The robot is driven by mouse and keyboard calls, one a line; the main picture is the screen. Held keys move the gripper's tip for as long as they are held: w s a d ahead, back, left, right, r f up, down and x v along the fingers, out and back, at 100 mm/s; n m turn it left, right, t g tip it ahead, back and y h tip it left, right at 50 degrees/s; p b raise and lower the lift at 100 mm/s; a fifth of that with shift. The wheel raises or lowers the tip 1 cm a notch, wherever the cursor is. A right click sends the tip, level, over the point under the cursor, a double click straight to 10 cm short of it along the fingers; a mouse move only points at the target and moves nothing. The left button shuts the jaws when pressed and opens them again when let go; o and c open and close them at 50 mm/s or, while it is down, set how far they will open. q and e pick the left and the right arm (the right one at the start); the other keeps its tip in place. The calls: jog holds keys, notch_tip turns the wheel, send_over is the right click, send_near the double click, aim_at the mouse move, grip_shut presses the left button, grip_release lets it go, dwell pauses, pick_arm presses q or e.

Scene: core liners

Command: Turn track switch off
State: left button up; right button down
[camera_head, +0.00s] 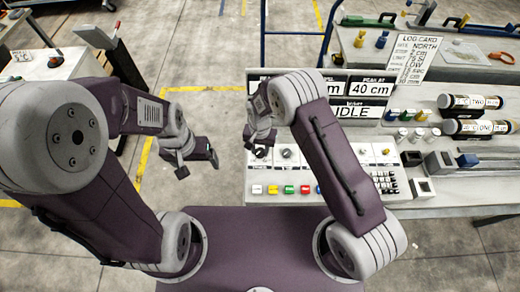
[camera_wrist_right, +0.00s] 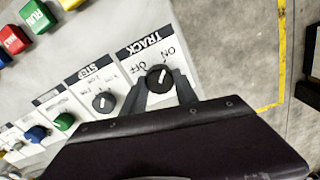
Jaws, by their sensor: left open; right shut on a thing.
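The track switch (camera_wrist_right: 158,77) is a round black knob on a white plate marked TRACK, with OFF and ON printed beside it. Its white mark seems to lean toward ON. My right gripper (camera_wrist_right: 162,90) is shut on this knob, with a dark finger on either side; the fingers hide part of the knob's edge. In the head view my right gripper (camera_head: 260,148) is at the left end of the control panel and covers the switch. My left gripper (camera_head: 197,166) is open and empty above the floor, left of the panel.
A second black knob (camera_wrist_right: 103,102) sits beside the track switch, with green and blue knobs farther along. Coloured push buttons (camera_head: 289,189) line the panel's front. A sign reading IDLE (camera_head: 352,111) stands behind. Core tubes (camera_head: 474,102) lie at right. Floor left of the panel is clear.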

jog(key=n+b, duration=0.1)
jog(key=n, duration=0.2)
jog(key=shift+n, duration=0.4)
jog(key=n+b, duration=0.1)
jog(key=n, duration=0.3)
jog(key=shift+a, duration=0.1)
jog(key=n, duration=0.5)
jog(key=shift+r+b, duration=0.1)
jog(key=shift+b, duration=0.3)
jog(key=shift+n, duration=2.3)
jog(key=c, duration=1.1)
grip_release()
jog(key=shift+o, duration=0.8)
jog(key=shift+b, duration=0.3)
